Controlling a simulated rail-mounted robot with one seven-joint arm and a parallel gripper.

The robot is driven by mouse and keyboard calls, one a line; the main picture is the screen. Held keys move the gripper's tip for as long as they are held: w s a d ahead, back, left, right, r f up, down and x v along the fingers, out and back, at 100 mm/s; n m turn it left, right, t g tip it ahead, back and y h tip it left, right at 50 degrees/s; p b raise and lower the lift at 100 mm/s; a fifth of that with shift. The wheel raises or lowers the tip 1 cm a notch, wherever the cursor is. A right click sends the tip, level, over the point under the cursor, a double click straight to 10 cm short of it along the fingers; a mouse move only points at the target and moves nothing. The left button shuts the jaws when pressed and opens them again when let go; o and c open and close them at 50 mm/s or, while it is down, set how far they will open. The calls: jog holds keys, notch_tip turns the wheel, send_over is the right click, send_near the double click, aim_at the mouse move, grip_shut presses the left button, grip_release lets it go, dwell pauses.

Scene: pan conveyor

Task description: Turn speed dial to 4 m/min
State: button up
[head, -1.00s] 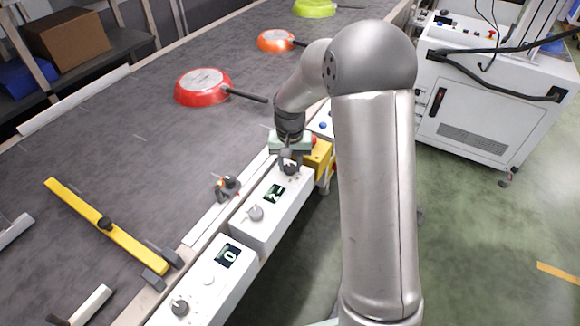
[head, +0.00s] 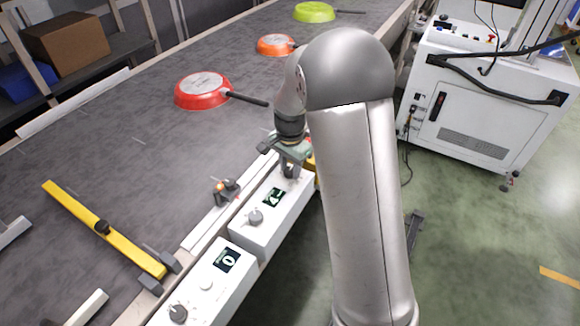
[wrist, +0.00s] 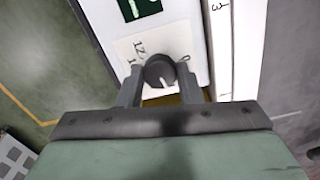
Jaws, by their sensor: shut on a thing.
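The speed dial (wrist: 160,72) is a dark round knob with a white pointer line on a white plate with printed numbers. In the wrist view my gripper (wrist: 160,88) has one finger on each side of it and is shut on it. In the head view my gripper (head: 290,172) is at the far end of a white control box (head: 262,238), and the dial is mostly hidden there. The box's dark display (head: 273,197) shows a light digit that looks like 4. Only the display's edge (wrist: 138,8) shows in the wrist view.
A second grey knob (head: 255,216) is on the same box. A nearer box (head: 225,283) has a display reading 0 and a knob (head: 178,313). The belt (head: 130,150) carries a red pan (head: 203,91), an orange pan (head: 274,45) and a green pan (head: 314,12). A yellow bar (head: 95,222) crosses it.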

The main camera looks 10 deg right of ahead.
aim_at(290, 170)
jog(key=shift+r, duration=0.1)
dwell(0.4)
jog(key=o, duration=1)
jog(key=shift+c, duration=0.2)
notch_tip(290, 170, up, 17)
jog(key=shift+r, duration=0.2)
jog(key=s+f+n+p, duration=0.2)
jog(key=s+n, duration=0.3)
jog(key=s, duration=0.9)
jog(key=s+f+n+p, duration=0.1)
jog(key=s+n, duration=0.5)
jog(key=s, duration=0.8)
jog(key=shift+s+a+f+p, duration=0.15)
jog(key=shift+a+f+p, duration=0.15)
jog(key=shift+f+p, duration=0.15)
